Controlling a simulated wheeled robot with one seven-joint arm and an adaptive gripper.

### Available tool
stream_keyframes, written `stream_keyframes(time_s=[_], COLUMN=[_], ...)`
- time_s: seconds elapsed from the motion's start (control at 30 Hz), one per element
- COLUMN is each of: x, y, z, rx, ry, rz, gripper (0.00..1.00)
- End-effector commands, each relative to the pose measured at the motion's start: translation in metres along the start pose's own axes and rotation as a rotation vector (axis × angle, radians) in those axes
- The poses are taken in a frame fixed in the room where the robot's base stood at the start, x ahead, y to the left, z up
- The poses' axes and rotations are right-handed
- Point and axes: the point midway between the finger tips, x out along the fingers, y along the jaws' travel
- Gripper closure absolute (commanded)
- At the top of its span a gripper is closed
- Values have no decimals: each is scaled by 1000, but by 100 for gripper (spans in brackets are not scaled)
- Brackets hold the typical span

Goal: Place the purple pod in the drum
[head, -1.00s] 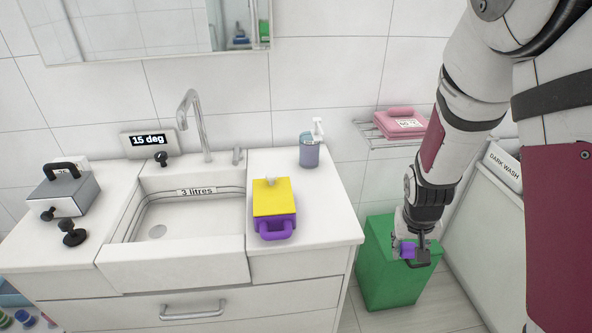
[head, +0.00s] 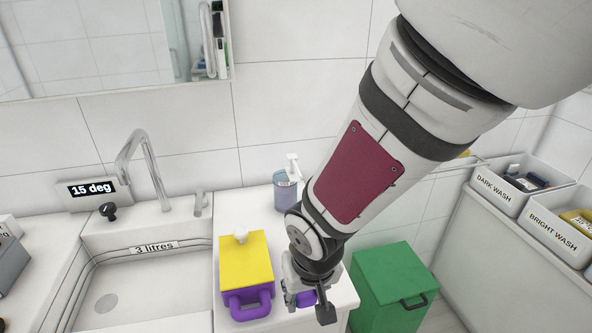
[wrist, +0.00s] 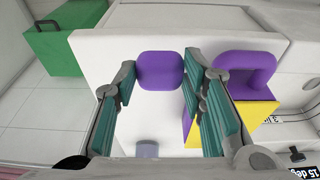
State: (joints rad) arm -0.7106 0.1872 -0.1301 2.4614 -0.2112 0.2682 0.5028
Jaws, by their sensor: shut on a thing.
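The purple pod (wrist: 160,70) is a small rounded block. In the wrist view it sits between the fingertips of my gripper (wrist: 162,72), which is shut on it. In the head view the pod (head: 306,299) shows only partly beside the dark fingers of my gripper (head: 308,300), at the counter's right front part. My arm hides some of the counter behind it. I see no drum that I can make out in either view.
A yellow and purple box (head: 246,262) with a purple handle stands close left of my gripper, beside the sink (head: 130,290). A soap dispenser (head: 286,188) is behind. A green box (head: 395,285) stands right of the counter. Wash bins (head: 510,186) sit on a white unit at right.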

Motion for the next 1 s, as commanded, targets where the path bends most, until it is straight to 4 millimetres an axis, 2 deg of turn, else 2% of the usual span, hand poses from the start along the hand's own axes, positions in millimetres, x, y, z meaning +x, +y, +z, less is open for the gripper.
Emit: stream_keyframes(time_s=[0.03, 0.3, 0.5, 0.7, 1.0], x=[6, 28, 38, 45, 75], y=[1, 2, 2, 2, 2], z=[-14, -75, -108, -114, -106], rx=[5, 3, 2, 0, 0], ry=[0, 0, 0, -2, -1], rz=[1, 0, 0, 0, 0], gripper=[81, 81, 81, 81, 81])
